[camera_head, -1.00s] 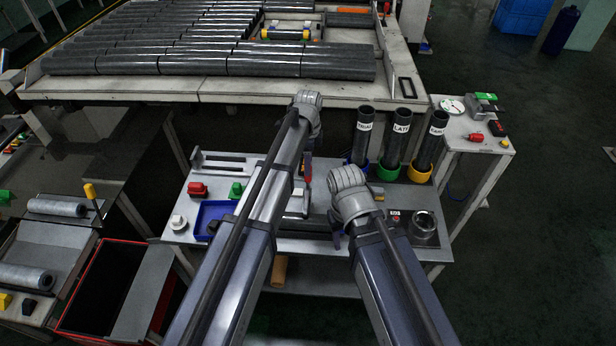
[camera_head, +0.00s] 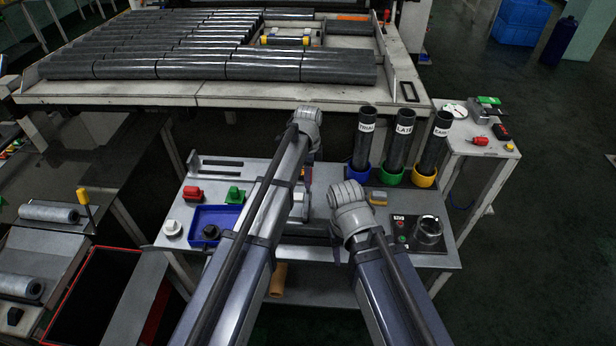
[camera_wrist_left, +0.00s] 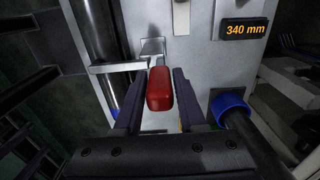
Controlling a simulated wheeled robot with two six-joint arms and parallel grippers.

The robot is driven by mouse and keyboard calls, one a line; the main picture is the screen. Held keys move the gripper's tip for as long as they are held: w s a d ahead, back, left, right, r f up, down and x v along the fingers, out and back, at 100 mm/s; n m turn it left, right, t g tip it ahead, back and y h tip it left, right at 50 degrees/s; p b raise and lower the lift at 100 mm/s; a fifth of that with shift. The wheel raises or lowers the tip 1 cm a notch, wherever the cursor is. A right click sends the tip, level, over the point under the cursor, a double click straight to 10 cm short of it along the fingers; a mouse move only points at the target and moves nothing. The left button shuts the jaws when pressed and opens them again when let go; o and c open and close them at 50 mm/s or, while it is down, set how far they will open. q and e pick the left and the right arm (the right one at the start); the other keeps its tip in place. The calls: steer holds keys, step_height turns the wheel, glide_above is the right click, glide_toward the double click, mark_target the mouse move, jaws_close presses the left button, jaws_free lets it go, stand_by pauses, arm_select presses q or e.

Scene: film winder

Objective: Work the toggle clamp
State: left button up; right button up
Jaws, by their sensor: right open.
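The toggle clamp's red handle (camera_wrist_left: 160,90) stands between the two fingers of my left gripper (camera_wrist_left: 161,78) in the left wrist view. The fingers lie close along both sides of the handle; I cannot tell whether they touch it. The clamp's metal bracket (camera_wrist_left: 152,48) shows just beyond, on a pale plate beside a dark tube. In the head view my left gripper (camera_head: 307,172) points down over the workbench, and my arm hides most of the clamp. My right gripper (camera_head: 335,252) hangs open over the front of the bench, partly hidden by its wrist.
Three labelled dark tubes (camera_head: 400,140) stand in coloured cups at the bench's back right. A blue tray (camera_head: 205,217) and red and green blocks are at left. A black box with a metal ring (camera_head: 428,232) is at right. A 340 mm display (camera_wrist_left: 245,27) sits near the clamp.

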arm_select(q)
jaws_close()
stand_by(1.0)
